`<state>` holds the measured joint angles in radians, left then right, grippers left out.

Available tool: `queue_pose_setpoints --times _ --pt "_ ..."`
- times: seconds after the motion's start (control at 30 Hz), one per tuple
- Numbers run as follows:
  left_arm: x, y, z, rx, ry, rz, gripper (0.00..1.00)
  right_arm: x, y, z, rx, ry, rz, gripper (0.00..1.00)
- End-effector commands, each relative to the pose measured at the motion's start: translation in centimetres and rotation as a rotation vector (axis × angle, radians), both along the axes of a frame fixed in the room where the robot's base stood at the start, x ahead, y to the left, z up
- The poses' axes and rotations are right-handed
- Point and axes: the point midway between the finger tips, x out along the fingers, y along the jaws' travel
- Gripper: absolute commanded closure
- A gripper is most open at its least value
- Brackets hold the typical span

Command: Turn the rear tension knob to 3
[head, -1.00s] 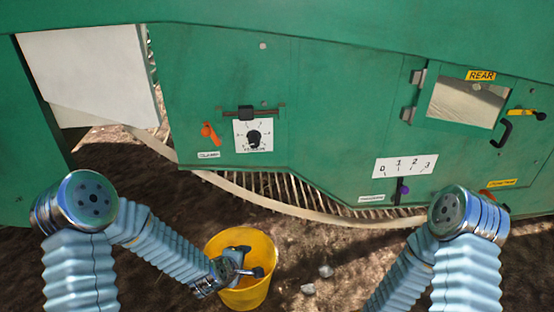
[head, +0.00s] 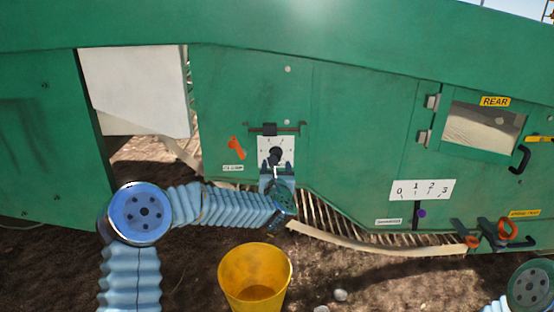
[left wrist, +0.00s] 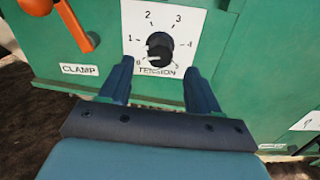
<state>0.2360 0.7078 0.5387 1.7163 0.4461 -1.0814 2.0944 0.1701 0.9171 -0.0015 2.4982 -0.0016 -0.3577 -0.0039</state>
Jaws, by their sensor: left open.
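The black tension knob (head: 276,154) sits on a white dial plate (head: 289,145) on the green machine wall. In the left wrist view, the knob (left wrist: 160,47) is ringed by numbers 0 to 5, with TENSION printed below; its light mark seems to face lower left, near 0. My left gripper (head: 276,170) is just below and in front of the knob. In the left wrist view, its fingers (left wrist: 158,85) are apart and empty, with the knob beyond their gap. My right gripper (head: 474,232) appears at lower right by an orange handle; its jaw state is unclear.
An orange clamp lever (head: 236,148) is left of the dial. A yellow bucket (head: 255,277) stands on the soil below. A white 0-to-3 scale (head: 422,190) with a purple knob (head: 421,213) and a REAR-labelled window (head: 480,128) are to the right.

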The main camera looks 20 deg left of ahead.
Motion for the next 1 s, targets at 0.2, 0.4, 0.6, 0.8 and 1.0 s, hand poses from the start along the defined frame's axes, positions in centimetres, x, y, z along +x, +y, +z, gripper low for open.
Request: queue_pose_setpoints --times 0.2,0.4,0.6,0.8,1.0 --pt "3.6 1.0 0.1 0.000 0.001 0.001 0.37 0.0 -0.1 0.6 -0.001 -0.001 0.000 1.00" --pt "4.7 1.3 0.0 0.001 0.000 -0.001 0.37 0.0 -0.1 0.7 -0.002 -0.001 -0.002 1.00" --pt "4.8 1.3 0.0 0.001 0.000 -0.002 0.37 0.0 -0.1 0.7 -0.002 -0.001 -0.002 1.00" --pt "4.7 1.3 0.0 0.001 0.000 -0.002 0.62 0.0 -0.1 0.7 -0.002 -0.001 -0.002 1.00" --pt "4.7 1.3 0.0 0.001 0.000 -0.002 0.93 0.0 -0.1 0.7 -0.002 -0.001 -0.002 1.00"
